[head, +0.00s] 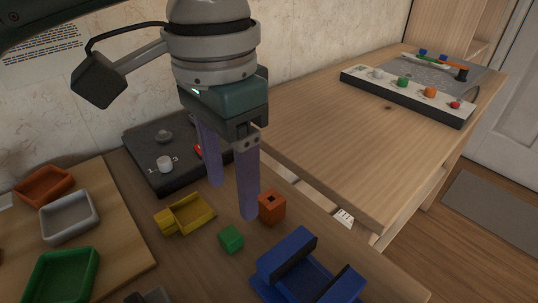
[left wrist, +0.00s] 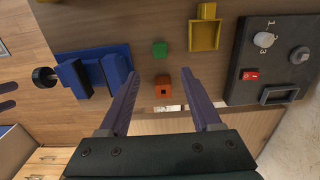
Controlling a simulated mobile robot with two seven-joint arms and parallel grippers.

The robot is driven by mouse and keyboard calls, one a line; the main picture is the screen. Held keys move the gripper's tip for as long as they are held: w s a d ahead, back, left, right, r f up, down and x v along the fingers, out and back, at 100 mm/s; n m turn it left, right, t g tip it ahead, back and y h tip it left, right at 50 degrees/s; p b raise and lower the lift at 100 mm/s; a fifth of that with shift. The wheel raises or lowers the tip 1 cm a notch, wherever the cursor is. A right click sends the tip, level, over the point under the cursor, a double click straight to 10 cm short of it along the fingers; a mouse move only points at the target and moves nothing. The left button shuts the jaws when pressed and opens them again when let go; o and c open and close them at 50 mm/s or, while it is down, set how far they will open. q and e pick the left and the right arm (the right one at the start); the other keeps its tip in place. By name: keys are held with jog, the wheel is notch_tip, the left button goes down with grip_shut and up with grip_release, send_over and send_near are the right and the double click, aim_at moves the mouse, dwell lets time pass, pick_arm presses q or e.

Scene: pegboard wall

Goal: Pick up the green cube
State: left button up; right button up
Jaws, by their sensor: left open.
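The green cube (head: 231,239) sits on the wooden table in the head view, between the yellow scoop-like holder and the blue holder. In the left wrist view the green cube (left wrist: 160,49) lies beyond my fingertips, near the centre line. My left gripper (head: 232,203) is open and empty, its two purple fingers pointing down above the table, behind the cube in the head view. In the left wrist view the open left gripper (left wrist: 163,82) has an orange block (left wrist: 163,86) showing between its fingertips. My right gripper is not in view.
The orange block (head: 272,207) stands close to one finger. A yellow holder (head: 188,215) and a blue holder (head: 296,272) flank the cube. A black switch panel (head: 150,180) is behind. Orange, grey and green trays (head: 41,279) sit at the left. A gap separates the right-hand table (head: 330,130).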

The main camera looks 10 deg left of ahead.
aim_at(230, 234)
pick_arm(q)
notch_tip(230, 234, down, 3)
jog(key=shift+r, duration=0.15)
jog(key=f, duration=0.1)
jog(key=f+b, duration=0.1)
jog(key=f, duration=0.1)
jog(key=a+f+b, duration=0.1)
jog(key=shift+s+f, duration=0.25)
jog(key=shift+s, duration=0.15)
jog(key=shift+d+f, duration=0.1)
jog(key=shift+f, duration=0.4)
grip_shut()
